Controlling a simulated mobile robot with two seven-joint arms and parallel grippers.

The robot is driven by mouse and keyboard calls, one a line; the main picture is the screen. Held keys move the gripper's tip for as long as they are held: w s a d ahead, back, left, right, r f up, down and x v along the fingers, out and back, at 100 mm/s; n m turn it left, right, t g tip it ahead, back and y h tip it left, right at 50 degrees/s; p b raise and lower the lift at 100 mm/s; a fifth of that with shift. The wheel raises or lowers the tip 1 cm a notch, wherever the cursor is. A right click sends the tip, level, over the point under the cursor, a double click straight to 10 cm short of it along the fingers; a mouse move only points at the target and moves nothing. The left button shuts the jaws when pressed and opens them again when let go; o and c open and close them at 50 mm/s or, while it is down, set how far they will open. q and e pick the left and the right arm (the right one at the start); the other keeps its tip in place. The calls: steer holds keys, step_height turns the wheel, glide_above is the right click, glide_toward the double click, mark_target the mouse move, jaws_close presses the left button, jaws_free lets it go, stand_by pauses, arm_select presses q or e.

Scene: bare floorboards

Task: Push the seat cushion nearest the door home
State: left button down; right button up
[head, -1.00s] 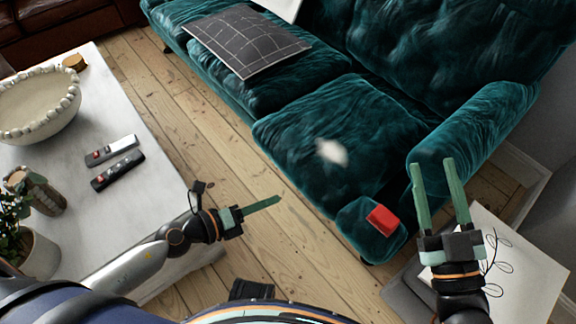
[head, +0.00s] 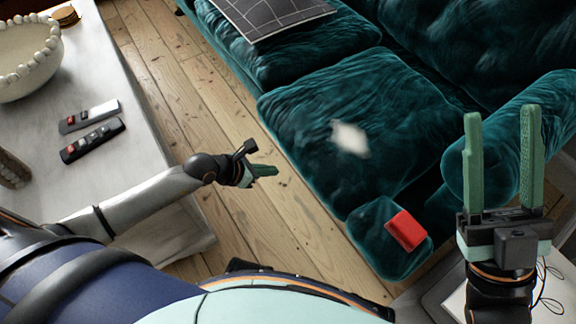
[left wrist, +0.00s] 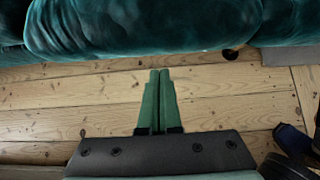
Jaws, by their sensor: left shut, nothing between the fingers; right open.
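The teal velvet sofa has two visible seat cushions. The near seat cushion (head: 320,110), by the sofa's right arm, juts forward slightly past the far seat cushion (head: 250,50). Its front also shows across the top of the left wrist view (left wrist: 140,25). No door is in view, so I cannot tell which cushion is nearest it. My left gripper (head: 273,171) is shut and empty over the floor, in front of the near cushion and apart from it; its fingers point towards the sofa in the left wrist view (left wrist: 159,73). My right gripper (head: 501,112) is open and empty, seen before the sofa arm.
A blurred white thing (head: 350,139) lies on the near cushion. A red block (head: 406,231) sits on the sofa's front corner. A pale table (head: 120,165) with remotes and a bowl stands left. Bare floorboards (head: 180,80) lie between.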

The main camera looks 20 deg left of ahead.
mark_target(297, 163)
arm_select(q)
steer(key=w+d, duration=0.1)
steer(key=w+d+f+b, duration=0.1)
steer(key=w+d+f, duration=0.1)
steer(key=w, duration=0.1)
steer(key=shift+d+b, duration=0.1)
steer(key=shift+b, duration=0.3)
steer(key=shift+w+d+r, duration=0.1)
steer(key=shift+w+d, duration=0.1)
steer(key=shift+w, duration=0.15)
arm_select(e)
step_height(297, 163, down, 3)
steer(key=shift+w+a, duration=0.15)
